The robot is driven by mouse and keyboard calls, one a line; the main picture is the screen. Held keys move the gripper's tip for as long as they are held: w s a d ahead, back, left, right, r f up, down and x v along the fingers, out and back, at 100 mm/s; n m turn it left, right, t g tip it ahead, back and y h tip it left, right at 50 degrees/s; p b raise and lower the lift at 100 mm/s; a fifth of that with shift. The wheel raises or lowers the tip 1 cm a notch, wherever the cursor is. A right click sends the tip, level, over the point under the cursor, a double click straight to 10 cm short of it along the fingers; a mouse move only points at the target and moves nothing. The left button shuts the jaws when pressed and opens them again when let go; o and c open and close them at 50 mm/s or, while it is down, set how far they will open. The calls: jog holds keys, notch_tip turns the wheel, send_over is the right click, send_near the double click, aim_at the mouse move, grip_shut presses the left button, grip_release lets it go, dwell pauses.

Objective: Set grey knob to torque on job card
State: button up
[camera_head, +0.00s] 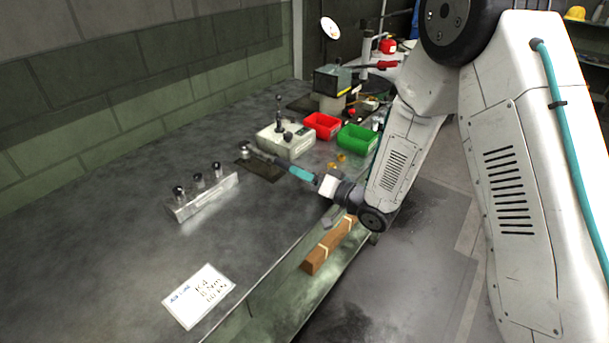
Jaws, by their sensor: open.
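The job card (198,296) lies flat at the near edge of the bench, with large handwriting that seems to read M4, 8 Nm and 60 kN, too small to be sure. A tool with a teal handle (301,173), like a torque wrench, points from a dark plate (259,168) toward my gripper (318,180). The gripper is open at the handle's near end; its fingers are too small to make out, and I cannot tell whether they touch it. I cannot clearly pick out the grey knob; it may be hidden by my gripper.
A metal block (203,198) with several dark-topped pins stands on the left. A beige box (285,142) with a lever, a red bin (322,126) and a green bin (357,138) stand behind. A wooden bar (329,246) lies below the bench edge. The bench's front left is clear.

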jog(key=c, duration=1)
jog(key=shift+n, duration=0.4)
jog(key=n, duration=0.3)
jog(key=shift+n, duration=0.4)
jog(key=n, duration=0.8)
jog(key=shift+n, duration=0.4)
jog(key=shift+n+t, duration=0.3)
jog(key=shift+n, duration=1.6)
jog(key=shift+d, duration=0.1)
